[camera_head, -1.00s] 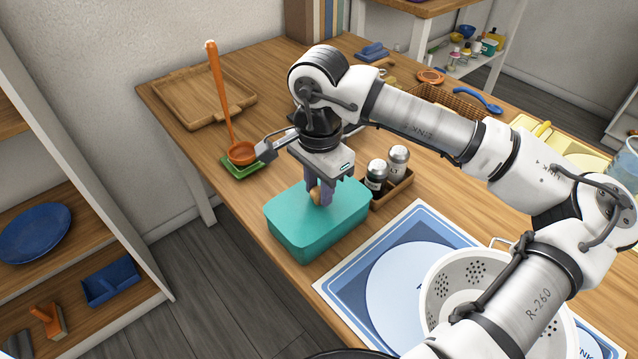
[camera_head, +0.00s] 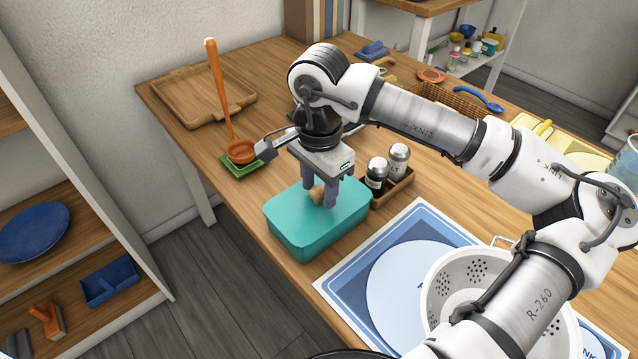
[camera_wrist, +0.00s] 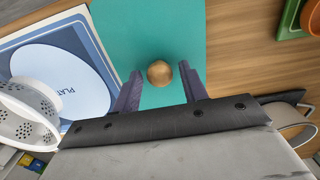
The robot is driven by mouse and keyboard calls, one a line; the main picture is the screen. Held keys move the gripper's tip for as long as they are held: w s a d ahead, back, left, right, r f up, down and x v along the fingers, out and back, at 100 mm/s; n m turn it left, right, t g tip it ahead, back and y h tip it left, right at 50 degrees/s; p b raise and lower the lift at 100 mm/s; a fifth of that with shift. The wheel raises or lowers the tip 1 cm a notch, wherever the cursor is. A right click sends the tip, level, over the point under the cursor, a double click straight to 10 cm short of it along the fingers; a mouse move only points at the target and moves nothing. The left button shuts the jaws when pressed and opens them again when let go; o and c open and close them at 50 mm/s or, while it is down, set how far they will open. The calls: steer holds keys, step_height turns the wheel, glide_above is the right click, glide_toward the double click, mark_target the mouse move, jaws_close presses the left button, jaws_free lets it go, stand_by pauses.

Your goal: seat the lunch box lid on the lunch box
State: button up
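The lunch box (camera_head: 305,240) is a teal rectangular box on the wooden table, near its front edge. Its teal lid (camera_head: 290,208) lies over the top of the box and looks level; no gap shows between them. A round wooden knob (camera_head: 316,194) stands on the lid. My gripper (camera_head: 320,200) is directly above the lid with its purple fingers open, one on each side of the knob. In the wrist view the knob (camera_wrist: 159,73) sits between the two fingers (camera_wrist: 160,85), with clear space on both sides.
A wooden caddy with salt and pepper shakers (camera_head: 376,172) stands close to the right of the box. A blue placemat (camera_head: 345,283) with a plate print and a white colander (camera_head: 450,285) are nearer. An orange ladle (camera_head: 241,152) rests on a green holder to the left.

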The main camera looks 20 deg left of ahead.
steer(key=shift+o, duration=0.6)
step_height(320, 180, up, 14)
steer(key=shift+f, duration=0.15)
